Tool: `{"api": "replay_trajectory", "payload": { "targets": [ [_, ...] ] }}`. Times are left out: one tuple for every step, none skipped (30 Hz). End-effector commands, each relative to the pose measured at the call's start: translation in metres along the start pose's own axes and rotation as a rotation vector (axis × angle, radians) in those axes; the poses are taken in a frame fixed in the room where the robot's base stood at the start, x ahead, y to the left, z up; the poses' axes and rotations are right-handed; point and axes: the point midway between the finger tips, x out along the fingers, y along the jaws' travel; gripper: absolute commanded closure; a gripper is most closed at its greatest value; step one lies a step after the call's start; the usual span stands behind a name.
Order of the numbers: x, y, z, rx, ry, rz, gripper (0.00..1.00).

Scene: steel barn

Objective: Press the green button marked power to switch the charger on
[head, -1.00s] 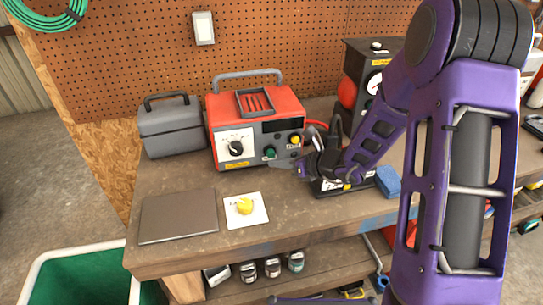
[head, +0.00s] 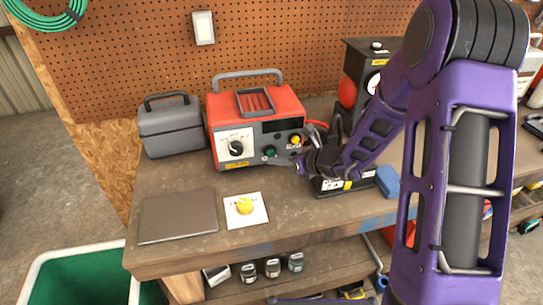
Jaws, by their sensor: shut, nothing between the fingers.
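The charger (head: 228,111) is a red and grey box with a grey carry handle, standing on the workbench against the pegboard. Its front has a black dial on a white plate, a dark display, a yellow button (head: 295,140) and a green button (head: 269,152). The labels by the buttons are too small to read. My gripper (head: 272,161) is shut and empty, reaching in from the right. Its tips are at the charger's lower front, just below the green button; I cannot tell whether they touch the charger.
A grey case (head: 170,128) stands left of the charger. A black device (head: 337,184) and blue block (head: 388,181) sit under and beside my arm.

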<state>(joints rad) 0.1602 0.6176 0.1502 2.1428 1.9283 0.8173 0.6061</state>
Motion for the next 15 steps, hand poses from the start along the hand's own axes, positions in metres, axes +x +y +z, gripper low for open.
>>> {"api": "replay_trajectory", "payload": {
  "targets": [
    [0.0002, -0.0001, 0.0001, 0.000, 0.000, 0.000, 1.00],
    [0.0003, -0.0002, 0.0002, 0.000, 0.000, 0.000, 1.00],
    [0.0005, -0.0004, 0.0004, 0.000, 0.000, 0.000, 1.00],
    [0.0007, -0.0005, 0.0005, 0.000, 0.000, 0.000, 1.00],
    [0.0009, -0.0007, 0.0006, 0.000, 0.000, 0.000, 1.00],
    [0.0013, -0.0009, 0.0008, 0.000, 0.000, 0.000, 1.00],
    [0.0016, -0.0011, 0.0010, 0.000, 0.000, 0.000, 1.00],
    [0.0018, -0.0013, 0.0011, 0.000, 0.000, 0.000, 1.00],
    [0.0022, -0.0015, 0.0013, 0.000, 0.000, 0.000, 1.00],
    [0.0024, -0.0016, 0.0015, 0.000, 0.000, 0.000, 1.00],
    [0.0027, -0.0018, 0.0016, 0.000, 0.001, 0.001, 1.00],
    [0.0030, -0.0020, 0.0018, 0.000, 0.001, 0.001, 1.00],
    [0.0033, -0.0022, 0.0020, 0.000, 0.001, 0.001, 1.00],
    [0.0035, -0.0023, 0.0022, -0.001, 0.001, 0.001, 1.00],
    [0.0039, -0.0026, 0.0024, -0.001, 0.001, 0.001, 1.00]
  ]
}}
